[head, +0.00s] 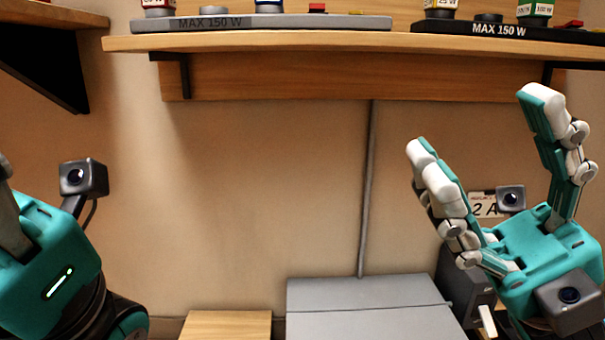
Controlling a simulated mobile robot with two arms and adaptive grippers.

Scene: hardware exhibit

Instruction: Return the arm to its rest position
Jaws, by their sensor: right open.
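My right gripper (480,120) is at the right of the head view, below the wooden shelf. Its teal and white fingers point up and are spread wide, with nothing between them. My left arm shows at the lower left, with the teal wrist body (50,270) in view. The left fingers are cut off by the left edge, so their state does not show.
A wooden shelf (300,42) on the wall holds a grey "MAX 150 W" board (330,22) and a black one (450,29), with parts on them. A grey box (365,295) and a wooden block (226,326) are below. A dark bracket hangs upper left. Bare wall lies between the arms.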

